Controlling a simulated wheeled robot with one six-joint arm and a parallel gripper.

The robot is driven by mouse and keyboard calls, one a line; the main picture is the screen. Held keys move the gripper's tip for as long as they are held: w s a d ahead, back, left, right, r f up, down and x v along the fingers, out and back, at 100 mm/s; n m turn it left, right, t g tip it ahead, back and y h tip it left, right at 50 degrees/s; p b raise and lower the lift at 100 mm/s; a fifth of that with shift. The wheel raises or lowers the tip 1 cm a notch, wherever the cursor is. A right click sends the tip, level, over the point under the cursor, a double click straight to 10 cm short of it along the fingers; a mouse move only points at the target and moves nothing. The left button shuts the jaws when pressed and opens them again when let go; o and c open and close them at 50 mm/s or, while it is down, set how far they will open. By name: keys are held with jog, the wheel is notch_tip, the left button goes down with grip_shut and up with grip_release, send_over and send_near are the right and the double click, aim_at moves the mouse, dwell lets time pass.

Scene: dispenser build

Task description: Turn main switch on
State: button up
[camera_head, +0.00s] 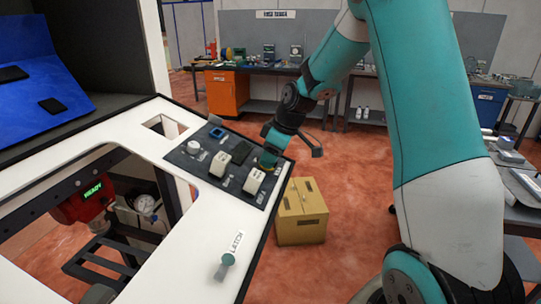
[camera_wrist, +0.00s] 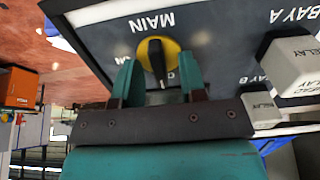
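The main switch (camera_wrist: 157,58) is a black knob on a yellow round plate, under the upside-down label MAIN in the wrist view. The black knob points roughly along the picture's vertical. My gripper (camera_wrist: 158,72) is open, with one teal finger on each side of the knob and visible gaps between. In the head view my gripper (camera_head: 270,154) is at the right end of the dark control panel (camera_head: 207,179), over the switch, which it mostly hides. Whether the fingertips reach down beside the knob is hard to tell.
White relay blocks stand near the switch, one (camera_wrist: 291,62) close on the right in the wrist view. A LATCH lever (camera_head: 225,266) is on the white counter (camera_head: 190,250). A green READY display (camera_head: 93,191) glows below. A cardboard box (camera_head: 302,218) stands on the floor.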

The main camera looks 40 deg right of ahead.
grip_shut()
jog(key=shift+m, duration=0.4)
jog(key=m, duration=0.4)
jog(key=m+p, duration=0.1)
jog(key=m, duration=0.3)
jog(key=shift+d+r+m, duration=0.1)
jog(key=shift+m, duration=0.2)
jog(key=m+p, duration=0.1)
jog(key=m, duration=0.3)
jog(key=m+p, duration=0.1)
jog(key=m, duration=0.3)
jog(key=shift+d+p, duration=0.1)
jog(key=shift+p, duration=0.25)
jog(key=shift+m, duration=0.4)
